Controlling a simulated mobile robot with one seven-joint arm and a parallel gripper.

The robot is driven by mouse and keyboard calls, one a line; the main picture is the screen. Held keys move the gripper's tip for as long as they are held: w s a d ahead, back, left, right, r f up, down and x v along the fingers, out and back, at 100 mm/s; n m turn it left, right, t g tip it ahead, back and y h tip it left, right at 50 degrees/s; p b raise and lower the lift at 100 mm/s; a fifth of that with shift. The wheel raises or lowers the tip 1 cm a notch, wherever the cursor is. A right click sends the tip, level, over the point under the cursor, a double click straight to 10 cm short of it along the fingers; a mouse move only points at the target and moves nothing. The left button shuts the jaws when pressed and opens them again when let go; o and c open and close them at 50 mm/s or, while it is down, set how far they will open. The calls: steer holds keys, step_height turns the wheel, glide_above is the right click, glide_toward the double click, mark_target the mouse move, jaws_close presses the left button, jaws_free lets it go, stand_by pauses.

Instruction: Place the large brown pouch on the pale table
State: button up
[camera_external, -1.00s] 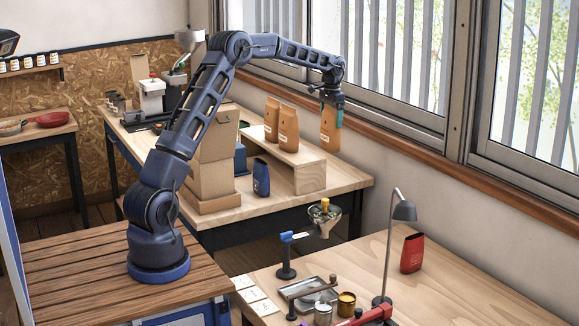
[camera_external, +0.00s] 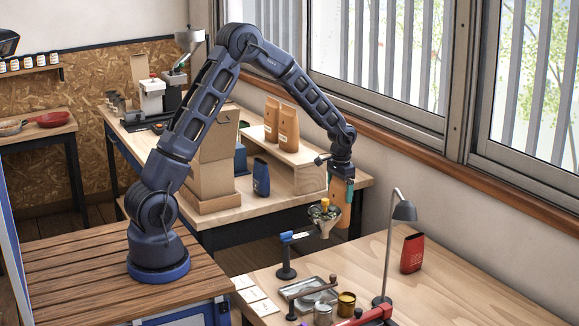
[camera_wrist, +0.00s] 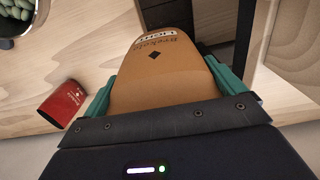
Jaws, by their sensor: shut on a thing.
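The large brown pouch (camera_external: 338,207) hangs upright from my gripper (camera_external: 344,184), off the right end of the rear bench, in the gap before the pale table (camera_external: 450,265). In the wrist view the pouch (camera_wrist: 160,80) fills the middle, its label showing, with the teal fingers of my gripper (camera_wrist: 165,95) shut on its two sides. The pale table's wood (camera_wrist: 70,50) shows at the left in the wrist view.
A lamp (camera_external: 403,211) and a red pouch (camera_external: 412,253) stand on the pale table. Two other brown pouches (camera_external: 288,128) stand on a rear riser. Bare wood lies right of the red pouch.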

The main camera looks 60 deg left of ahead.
mark_target(336, 199)
steer(key=s, duration=0.1)
steer(key=s+d+f, duration=0.1)
steer(key=s+f, duration=0.1)
steer(key=shift+s+d, duration=0.1)
steer(key=shift+d, duration=0.15)
steer(key=shift+d+f, duration=0.1)
steer(key=shift+d, duration=0.15)
steer(key=w+d+r+m, duration=0.1)
steer(key=d+r+m, duration=0.45)
steer(key=d, duration=0.95)
steer(key=w+d+r+m, duration=0.2)
steer(key=d+r+m, duration=0.35)
steer(key=d, duration=0.95)
steer(key=w+d+r+m, duration=0.1)
steer(key=d+r+m, duration=0.5)
steer(key=d, duration=0.9)
step_height(336, 199, down, 21)
steer(key=shift+m, duration=0.4)
steer(key=shift+d+f, duration=0.1)
steer(key=shift+f, duration=0.05)
steer(key=o, duration=1.1)
steer(key=shift+f, duration=0.1)
